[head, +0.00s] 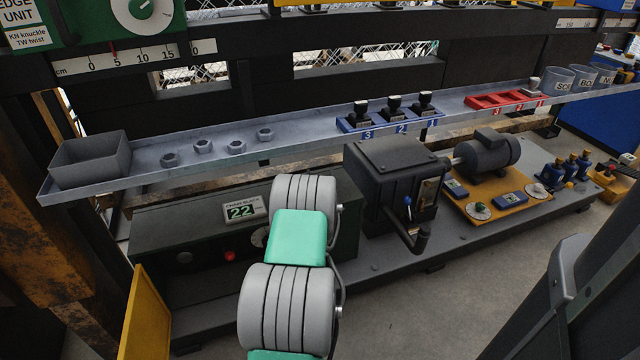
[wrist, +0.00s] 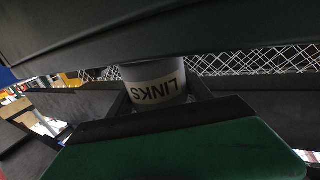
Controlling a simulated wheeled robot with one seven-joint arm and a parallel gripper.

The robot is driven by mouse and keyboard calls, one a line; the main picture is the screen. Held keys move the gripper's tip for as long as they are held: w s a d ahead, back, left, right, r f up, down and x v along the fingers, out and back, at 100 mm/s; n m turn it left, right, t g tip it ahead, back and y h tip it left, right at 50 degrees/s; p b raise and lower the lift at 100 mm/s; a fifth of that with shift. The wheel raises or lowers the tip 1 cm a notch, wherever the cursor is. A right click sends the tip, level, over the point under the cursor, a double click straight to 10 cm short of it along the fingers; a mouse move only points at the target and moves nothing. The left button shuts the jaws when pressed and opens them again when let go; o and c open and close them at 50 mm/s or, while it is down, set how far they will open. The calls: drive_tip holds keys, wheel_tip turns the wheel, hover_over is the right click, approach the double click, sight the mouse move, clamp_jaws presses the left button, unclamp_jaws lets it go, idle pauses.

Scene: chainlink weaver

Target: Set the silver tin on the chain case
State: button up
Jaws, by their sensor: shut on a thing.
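The silver tin (wrist: 152,74) shows in the wrist view with a pale band reading LINKS, upside down in the picture. My gripper (wrist: 160,98) is shut on it, with dark fingers at its two sides. The tin's far end is hidden by a dark surface across the top of the picture. In the head view neither my gripper nor the tin shows; my arm's grey and mint links hide that area. A dark box with a crank handle (head: 395,175), beside the motor, may be the chain case; its flat top looks bare.
A grey shelf (head: 300,130) runs above the bench, with a grey bin (head: 90,160), several nuts, a blue stamp rack (head: 390,118), a red rack (head: 500,100) and labelled grey cups (head: 557,80). A motor (head: 487,153) stands right of the dark box. A green unit reads 22 (head: 240,210).

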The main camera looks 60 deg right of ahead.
drive_tip(key=shift+f, duration=0.7)
drive_tip(key=o, duration=1.4)
drive_tip(key=shift+r, duration=0.1)
